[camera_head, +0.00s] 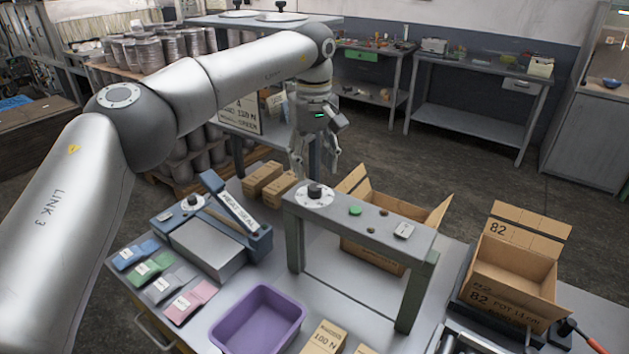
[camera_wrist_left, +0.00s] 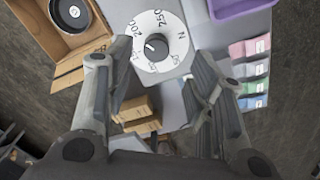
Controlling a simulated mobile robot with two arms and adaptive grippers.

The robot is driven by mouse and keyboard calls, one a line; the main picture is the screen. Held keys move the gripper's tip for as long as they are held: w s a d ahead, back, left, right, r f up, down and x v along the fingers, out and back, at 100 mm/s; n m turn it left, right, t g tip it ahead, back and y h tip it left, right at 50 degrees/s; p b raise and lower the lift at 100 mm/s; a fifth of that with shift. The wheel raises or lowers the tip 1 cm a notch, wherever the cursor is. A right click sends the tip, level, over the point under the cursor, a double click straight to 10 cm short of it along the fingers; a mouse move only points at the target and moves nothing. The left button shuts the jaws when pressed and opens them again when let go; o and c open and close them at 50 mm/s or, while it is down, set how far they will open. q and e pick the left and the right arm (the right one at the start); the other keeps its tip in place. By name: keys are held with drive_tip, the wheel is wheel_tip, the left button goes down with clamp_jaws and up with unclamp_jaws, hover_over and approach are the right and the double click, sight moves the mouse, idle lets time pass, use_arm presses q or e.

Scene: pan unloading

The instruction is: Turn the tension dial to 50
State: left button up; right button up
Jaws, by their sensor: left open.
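The tension dial is a black knob (camera_head: 315,190) on a white numbered disc, on the left end of a grey-green raised stand (camera_head: 370,213). In the left wrist view the knob (camera_wrist_left: 156,46) sits in the middle of the white disc (camera_wrist_left: 165,22), which carries marks such as 200, 250, N and 50. I cannot tell which mark the knob points to. My left gripper (camera_head: 315,163) is open and empty above the dial, fingers pointing down. In the left wrist view its fingers (camera_wrist_left: 150,75) are spread to either side, apart from the knob. My right gripper is not seen.
A green button (camera_head: 355,210) is on the stand. A heat sealer (camera_head: 215,235), colored packets (camera_head: 150,262) and a purple bin (camera_head: 258,318) lie to the left. Open cartons stand behind the stand (camera_head: 375,185) and at right (camera_head: 512,268). Small boxes (camera_head: 263,178) are behind the dial.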

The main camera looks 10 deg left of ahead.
sight(315, 186)
use_arm(q)
drive_tip(key=f, duration=0.1)
drive_tip(key=f+p, duration=0.1)
drive_tip(key=f, duration=0.2)
drive_tip(key=shift+w+f, duration=0.3)
drive_tip(key=shift+f, duration=0.05)
drive_tip(key=shift+s+f+p, duration=0.1)
drive_tip(key=shift+f+p, duration=0.2)
drive_tip(key=shift+f, duration=0.35)
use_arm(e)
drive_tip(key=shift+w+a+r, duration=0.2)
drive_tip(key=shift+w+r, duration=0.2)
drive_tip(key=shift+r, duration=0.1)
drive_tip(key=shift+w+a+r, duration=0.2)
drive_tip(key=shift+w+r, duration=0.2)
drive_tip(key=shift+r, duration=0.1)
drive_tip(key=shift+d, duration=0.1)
use_arm(q)
drive_tip(key=shift+c, duration=0.6)
drive_tip(key=shift+d, duration=0.1)
drive_tip(key=c, duration=0.9)
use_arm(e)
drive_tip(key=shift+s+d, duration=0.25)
